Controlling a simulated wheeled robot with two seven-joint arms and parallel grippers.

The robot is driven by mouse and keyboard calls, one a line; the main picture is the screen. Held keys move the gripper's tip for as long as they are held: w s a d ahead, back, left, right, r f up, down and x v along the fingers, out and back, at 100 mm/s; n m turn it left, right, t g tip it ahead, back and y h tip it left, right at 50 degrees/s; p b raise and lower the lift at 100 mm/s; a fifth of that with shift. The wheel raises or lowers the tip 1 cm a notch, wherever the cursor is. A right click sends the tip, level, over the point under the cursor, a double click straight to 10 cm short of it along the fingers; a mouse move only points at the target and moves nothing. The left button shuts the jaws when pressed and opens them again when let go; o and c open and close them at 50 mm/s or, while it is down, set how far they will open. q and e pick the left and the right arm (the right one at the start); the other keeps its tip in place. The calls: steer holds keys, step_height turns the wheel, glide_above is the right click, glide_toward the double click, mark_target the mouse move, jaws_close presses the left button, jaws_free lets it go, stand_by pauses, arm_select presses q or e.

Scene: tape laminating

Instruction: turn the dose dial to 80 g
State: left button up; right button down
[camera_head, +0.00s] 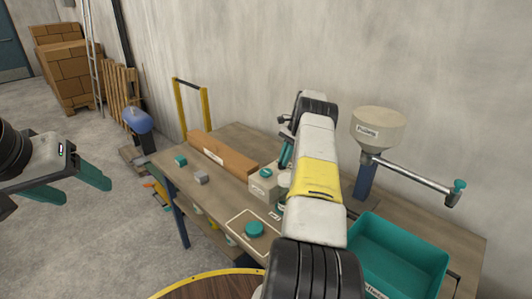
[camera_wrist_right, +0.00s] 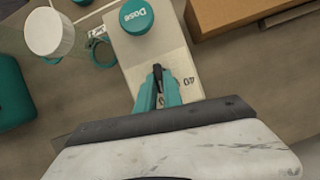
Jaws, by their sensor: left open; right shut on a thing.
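The dose box is a beige block (camera_wrist_right: 150,48) with a round teal button marked "Dose" (camera_wrist_right: 137,17); it also shows on the table in the head view (camera_head: 262,187). The dose dial (camera_wrist_right: 158,72), a dark pointer, sits between the teal fingertips of my right gripper (camera_wrist_right: 159,88), which is shut on it. A "40" mark is printed on the box to the right of the dial. No 80 mark is visible; my gripper hides part of the scale. My left gripper (camera_head: 70,185) is open and empty, over the floor left of the table.
A funnel marked "Pellets" (camera_head: 378,130) stands behind, with a pipe reaching right. A teal bin (camera_head: 395,262) is at the right front. A long brown box (camera_head: 222,153) lies left of the dose box. A teal-lidded item (camera_head: 254,229) sits near the front.

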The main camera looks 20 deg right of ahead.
steer(key=shift+w+n+g, duration=0.15)
steer(key=shift+n+g, duration=0.15)
steer(key=shift+n, duration=0.4)
steer(key=c, duration=1.5)
jaws_free()
steer(key=shift+r, duration=0.15)
